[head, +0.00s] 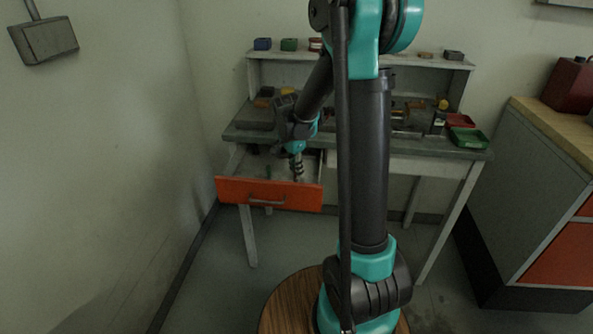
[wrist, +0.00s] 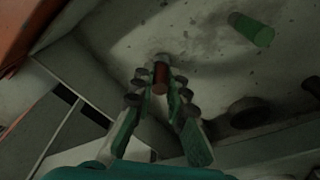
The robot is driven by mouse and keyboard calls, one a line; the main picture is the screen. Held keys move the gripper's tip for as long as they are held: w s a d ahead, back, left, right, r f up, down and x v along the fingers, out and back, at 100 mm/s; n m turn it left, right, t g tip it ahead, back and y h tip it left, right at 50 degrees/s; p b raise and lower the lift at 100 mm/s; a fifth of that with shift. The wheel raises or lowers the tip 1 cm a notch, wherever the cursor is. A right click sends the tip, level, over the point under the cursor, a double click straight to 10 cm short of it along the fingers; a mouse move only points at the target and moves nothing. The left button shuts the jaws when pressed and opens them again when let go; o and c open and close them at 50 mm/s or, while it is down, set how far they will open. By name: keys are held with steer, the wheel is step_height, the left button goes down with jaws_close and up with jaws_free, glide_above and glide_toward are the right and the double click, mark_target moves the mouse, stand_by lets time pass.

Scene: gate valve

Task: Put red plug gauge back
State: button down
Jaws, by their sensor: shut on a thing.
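My gripper (wrist: 158,92) is shut on the red plug gauge (wrist: 160,77), a small reddish cylinder with a darker grey end, held between the fingertips in the wrist view. In the head view my gripper (head: 297,172) points down into the open drawer (head: 269,195) with the orange front. The red plug gauge cannot be made out in the head view. In the wrist view its far end is over the pale drawer floor; I cannot tell if it touches.
A green plug gauge (wrist: 251,29) lies on the drawer floor at the upper right of the wrist view. A dark round piece (wrist: 248,112) is by the drawer wall. The workbench (head: 455,150) above holds several small things, including a green tray (head: 468,138).

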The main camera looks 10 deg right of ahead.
steer(key=shift+f, duration=0.15)
steer(key=c, duration=1.5)
jaws_free()
steer(key=shift+c, duration=0.2)
step_height(320, 180, up, 12)
steer(key=a, duration=0.1)
steer(key=shift+s+a, duration=0.3)
steer(key=shift+s, duration=0.15)
